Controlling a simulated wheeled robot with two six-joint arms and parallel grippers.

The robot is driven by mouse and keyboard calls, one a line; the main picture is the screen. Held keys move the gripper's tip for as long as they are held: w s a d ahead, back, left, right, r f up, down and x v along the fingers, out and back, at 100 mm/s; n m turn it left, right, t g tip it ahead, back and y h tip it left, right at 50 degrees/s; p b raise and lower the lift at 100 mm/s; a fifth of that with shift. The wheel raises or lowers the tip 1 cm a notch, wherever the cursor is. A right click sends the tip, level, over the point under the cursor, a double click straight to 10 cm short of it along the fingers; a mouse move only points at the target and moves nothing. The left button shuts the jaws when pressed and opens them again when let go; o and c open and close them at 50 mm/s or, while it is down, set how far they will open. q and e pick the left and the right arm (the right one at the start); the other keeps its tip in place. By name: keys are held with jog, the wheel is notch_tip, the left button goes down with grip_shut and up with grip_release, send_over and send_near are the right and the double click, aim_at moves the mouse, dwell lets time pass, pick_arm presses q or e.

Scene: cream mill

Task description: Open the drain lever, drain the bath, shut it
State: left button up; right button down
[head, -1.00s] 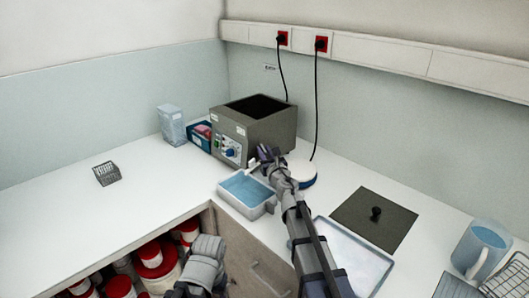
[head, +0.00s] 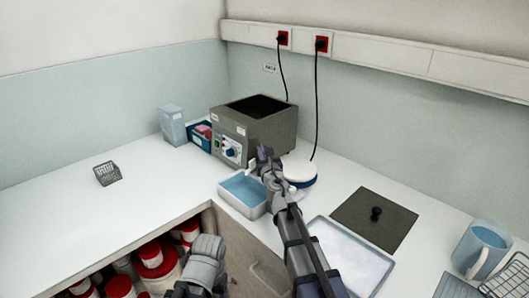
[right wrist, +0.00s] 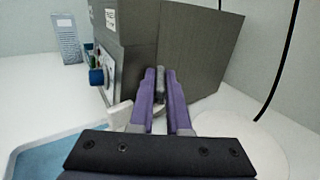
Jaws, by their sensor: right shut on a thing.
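The bath (head: 255,128) is a grey box with an open top and a front control panel, standing on the counter near the corner. My right gripper (head: 264,154) is at its lower right front corner. In the right wrist view its purple fingers (right wrist: 160,98) are shut on a small grey piece, apparently the drain lever (right wrist: 160,84), mostly hidden between them. A white fitting (right wrist: 120,114), perhaps the drain spout, shows left of the fingers. A tray with blue liquid (head: 243,193) stands below in front of the bath. The lever's angle and any flow are unclear. My left gripper's fingers do not show.
A round white and blue object (head: 300,174) stands right of my gripper. A dark lid with a knob (head: 375,220), a white tray (head: 350,257) and a blue jug (head: 482,250) are farther right.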

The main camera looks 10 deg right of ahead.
aim_at(253, 150)
jog(key=a+m+h, duration=0.1)
jog(key=m+h, duration=0.1)
jog(key=h, duration=0.1)
jog(key=m+g+h, duration=0.1)
jog(key=m+h, duration=0.1)
jog(key=h, duration=0.1)
jog(key=w+a+m+g+h, duration=0.1)
jog(key=m+h, duration=0.1)
jog(key=h, duration=0.1)
jog(key=shift+a, duration=0.35)
jog(key=shift+w+a+m+g+h, duration=0.15)
jog(key=shift+a+m+g+h, duration=0.05)
jog(key=shift+m+g+h, duration=0.8)
jog(key=shift+w+a+m+g+h, duration=0.2)
jog(key=shift+m+g+h, duration=0.6)
jog(key=shift+g+h, duration=0.3)
jog(key=c, duration=0.9)
grip_release()
jog(key=shift+s, duration=0.1)
